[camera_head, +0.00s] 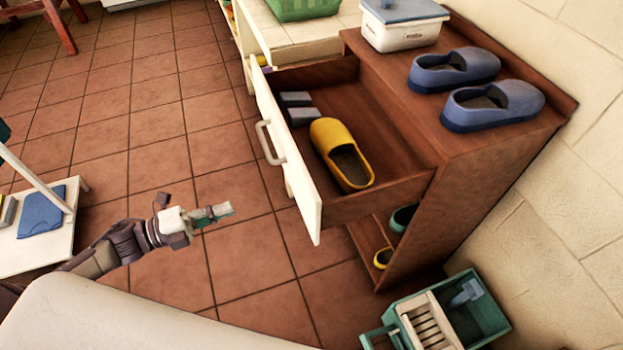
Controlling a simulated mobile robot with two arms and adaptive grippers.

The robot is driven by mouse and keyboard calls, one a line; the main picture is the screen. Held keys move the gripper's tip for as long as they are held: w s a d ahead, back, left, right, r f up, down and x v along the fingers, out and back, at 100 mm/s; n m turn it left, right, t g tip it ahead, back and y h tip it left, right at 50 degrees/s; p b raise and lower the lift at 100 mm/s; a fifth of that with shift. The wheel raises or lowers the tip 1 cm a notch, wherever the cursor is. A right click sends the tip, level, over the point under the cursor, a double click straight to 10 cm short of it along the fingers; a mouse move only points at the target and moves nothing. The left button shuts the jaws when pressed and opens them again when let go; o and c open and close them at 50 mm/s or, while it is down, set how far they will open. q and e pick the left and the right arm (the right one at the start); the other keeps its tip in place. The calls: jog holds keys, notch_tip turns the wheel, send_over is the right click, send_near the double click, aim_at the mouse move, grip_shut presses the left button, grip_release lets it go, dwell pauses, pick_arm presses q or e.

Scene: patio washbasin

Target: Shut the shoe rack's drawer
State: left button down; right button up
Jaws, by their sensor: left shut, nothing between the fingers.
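The wooden shoe rack (470,175) stands against the wall at the right. Its drawer (283,143) is pulled well out to the left, with a cream front and a pale bar handle (268,142). A yellow clog (341,153) and grey blocks (297,107) lie inside the drawer. My left gripper (222,211) is shut and empty, over the floor to the left of the drawer front. It is apart from the front in the picture. My right gripper is not in view.
Blue shoes (456,69) and a lidded white box (404,27) stand on the rack's top. A green caddy (437,318) sits on the floor at lower right. A low white shelf (42,225) is at left. Tiled floor is clear between.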

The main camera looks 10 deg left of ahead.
aim_at(299, 189)
pick_arm(q)
jog(key=shift+m+h, duration=0.3)
jog(key=shift+m, duration=0.1)
jog(key=x, duration=0.4)
jog(key=p+x, duration=0.1)
jog(key=x, duration=0.4)
jog(key=s+r+p+x, duration=0.1)
jog(key=x, duration=0.4)
jog(key=shift+w+d, duration=0.1)
jog(key=shift+d, duration=0.3)
jog(key=shift+f, duration=0.1)
jog(key=shift+d, duration=0.1)
